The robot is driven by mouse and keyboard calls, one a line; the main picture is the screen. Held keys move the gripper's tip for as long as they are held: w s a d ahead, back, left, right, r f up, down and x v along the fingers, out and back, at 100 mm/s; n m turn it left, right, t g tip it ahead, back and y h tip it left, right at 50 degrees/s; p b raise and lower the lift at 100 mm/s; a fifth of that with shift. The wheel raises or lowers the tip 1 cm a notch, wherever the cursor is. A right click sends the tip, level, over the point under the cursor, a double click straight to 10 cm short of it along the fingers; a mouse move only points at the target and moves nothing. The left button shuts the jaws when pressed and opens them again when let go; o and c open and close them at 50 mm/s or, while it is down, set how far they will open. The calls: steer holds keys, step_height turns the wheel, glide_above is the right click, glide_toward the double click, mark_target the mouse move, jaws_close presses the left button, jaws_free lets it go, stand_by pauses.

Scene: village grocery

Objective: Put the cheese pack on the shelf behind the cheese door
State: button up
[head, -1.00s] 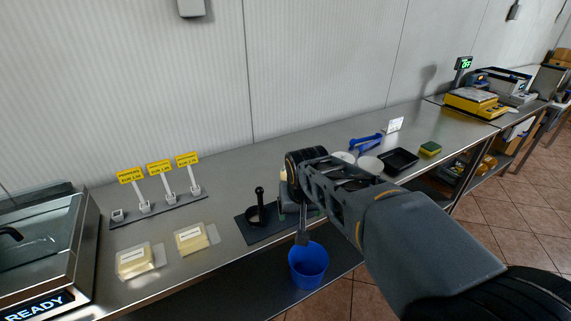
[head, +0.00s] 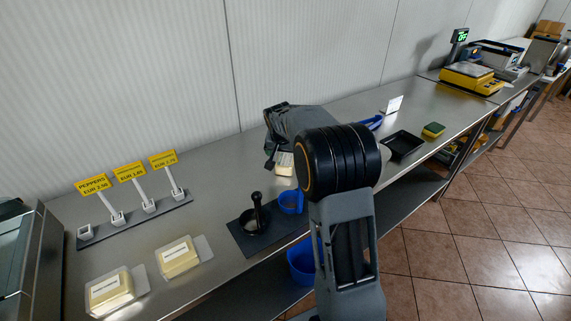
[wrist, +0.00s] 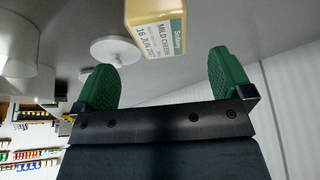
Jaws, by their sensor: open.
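A pale yellow cheese pack with a label reading "MILD CHEESE" (wrist: 156,28) shows at the top of the wrist view. It lies beyond my green fingertips, in line with the space between them, and does not touch them. My gripper (wrist: 160,88) is open and empty. In the head view my gripper (head: 290,122) is over the back of the steel counter, its fingers mostly hidden. A pale yellow block (head: 284,163), probably this pack, shows just below it. I cannot make out a cheese door or its shelf in these views.
Two labelled yellow packs (head: 178,256) (head: 110,291) lie on the counter at lower left, before price signs (head: 130,173). A black pot-like tool (head: 255,220) sits on a dark mat beside a blue cup (head: 291,202). A black tray (head: 402,146) and sponge (head: 433,130) are to the right.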

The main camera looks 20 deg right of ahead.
mark_target(285, 160)
steer(key=shift+p+x, duration=0.4)
steer(key=shift+x, duration=3.4)
steer(key=shift+a, duration=0.1)
steer(key=shift+c, duration=0.4)
steer(key=shift+r, duration=0.1)
steer(key=c, duration=1.2)
